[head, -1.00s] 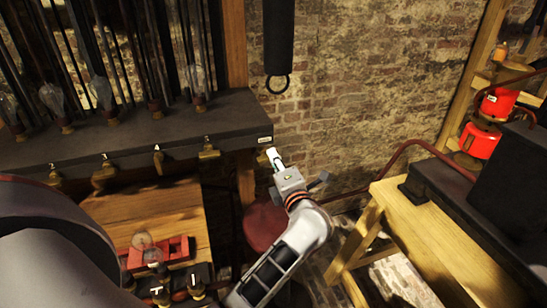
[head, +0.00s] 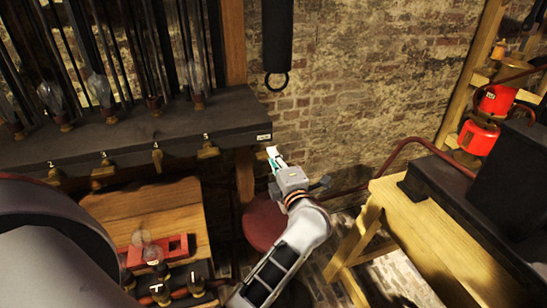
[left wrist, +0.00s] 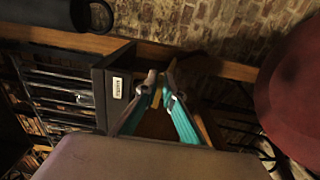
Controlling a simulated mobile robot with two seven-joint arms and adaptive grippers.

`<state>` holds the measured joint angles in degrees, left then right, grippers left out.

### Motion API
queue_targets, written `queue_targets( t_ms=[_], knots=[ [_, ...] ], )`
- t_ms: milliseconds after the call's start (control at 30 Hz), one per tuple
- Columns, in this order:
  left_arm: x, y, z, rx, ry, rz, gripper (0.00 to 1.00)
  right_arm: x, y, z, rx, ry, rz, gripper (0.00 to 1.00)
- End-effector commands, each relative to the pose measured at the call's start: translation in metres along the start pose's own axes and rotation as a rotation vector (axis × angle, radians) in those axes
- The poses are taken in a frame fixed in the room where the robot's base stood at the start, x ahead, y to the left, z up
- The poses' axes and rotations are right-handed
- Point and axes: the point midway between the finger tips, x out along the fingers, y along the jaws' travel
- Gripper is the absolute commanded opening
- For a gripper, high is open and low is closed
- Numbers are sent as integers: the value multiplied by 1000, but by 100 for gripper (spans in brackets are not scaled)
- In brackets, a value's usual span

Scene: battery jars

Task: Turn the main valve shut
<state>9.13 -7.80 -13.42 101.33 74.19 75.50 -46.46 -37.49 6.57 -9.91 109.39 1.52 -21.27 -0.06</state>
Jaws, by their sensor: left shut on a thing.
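The main valve's small brass handle (left wrist: 157,97) shows in the left wrist view between my fingertips, beside a pale label plate on the end of the dark shelf. My left gripper (head: 273,154), with teal fingers, is at the right end of this shelf in the head view. It also shows in the left wrist view (left wrist: 162,84), its fingertips closed together on the handle. The fingers hide most of the handle, so its exact angle is unclear. My right gripper is not in view.
The dark shelf (head: 130,138) carries glass bulbs and several numbered brass taps, such as tap 5 (head: 208,150). A round red stool (head: 262,225) stands below my gripper. A wooden bench (head: 420,225) is at right, with red lanterns (head: 478,138) behind it.

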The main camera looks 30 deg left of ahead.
Motion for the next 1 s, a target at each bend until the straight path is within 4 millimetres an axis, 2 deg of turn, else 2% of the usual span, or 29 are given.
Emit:
queue_targets(
  t_ms=[33,67,100,667,833,1000],
  knots=[
    [-1,-1,1,2,-2,-1,0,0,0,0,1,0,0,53],
    [-1,-1,1,2,-2,-1,15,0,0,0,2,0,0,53],
    [-1,-1,1,2,-2,-2,24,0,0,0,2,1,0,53],
    [0,0,0,-17,0,0,24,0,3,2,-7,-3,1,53],
    [0,3,0,-130,-1,2,24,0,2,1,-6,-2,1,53],
    [0,8,-1,-330,-1,3,24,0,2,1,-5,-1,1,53]
  ],
)
